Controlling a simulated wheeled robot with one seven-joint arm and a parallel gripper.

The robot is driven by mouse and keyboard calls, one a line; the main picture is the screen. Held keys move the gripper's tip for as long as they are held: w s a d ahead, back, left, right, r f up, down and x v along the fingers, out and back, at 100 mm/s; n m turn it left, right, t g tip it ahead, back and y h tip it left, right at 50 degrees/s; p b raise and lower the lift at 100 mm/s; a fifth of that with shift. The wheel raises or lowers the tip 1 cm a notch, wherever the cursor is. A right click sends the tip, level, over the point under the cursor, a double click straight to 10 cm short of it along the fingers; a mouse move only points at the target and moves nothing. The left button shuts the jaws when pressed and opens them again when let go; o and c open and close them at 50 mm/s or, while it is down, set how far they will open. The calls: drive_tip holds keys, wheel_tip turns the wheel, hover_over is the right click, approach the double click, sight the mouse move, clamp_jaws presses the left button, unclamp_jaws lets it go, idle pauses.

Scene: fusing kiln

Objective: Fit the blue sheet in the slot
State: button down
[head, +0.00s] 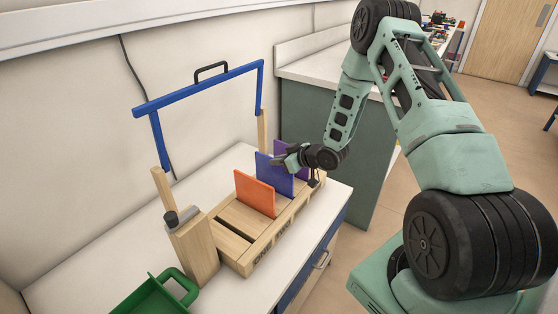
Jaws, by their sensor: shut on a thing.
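The blue sheet (270,176) stands upright at the wooden slotted rack (235,250), between an orange sheet (254,193) and a purple sheet (304,174). My gripper (280,161) is shut on the blue sheet near its upper right edge, coming in from the right. The lower edge of the blue sheet is hidden behind the orange sheet and the rack's side, so I cannot tell how deep it sits in a slot. The orange sheet stands upright in the rack in front of it. The purple sheet is partly hidden by my gripper.
A blue bar frame with a black handle (205,88) rises over the rack, near the wall. A wooden block with a dark knob (194,247) stands at the rack's near end. A green bin (150,298) sits at the front. The white worktop (110,250) is clear at left.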

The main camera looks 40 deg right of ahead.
drive_tip(key=shift+f, duration=0.3)
drive_tip(key=c, duration=1.5)
unclamp_jaws()
drive_tip(key=shift+o, duration=0.2)
drive_tip(key=shift+s, duration=0.1)
drive_tip(key=b+v, duration=0.1)
drive_tip(key=v, duration=1.6)
drive_tip(key=shift+s, duration=0.1)
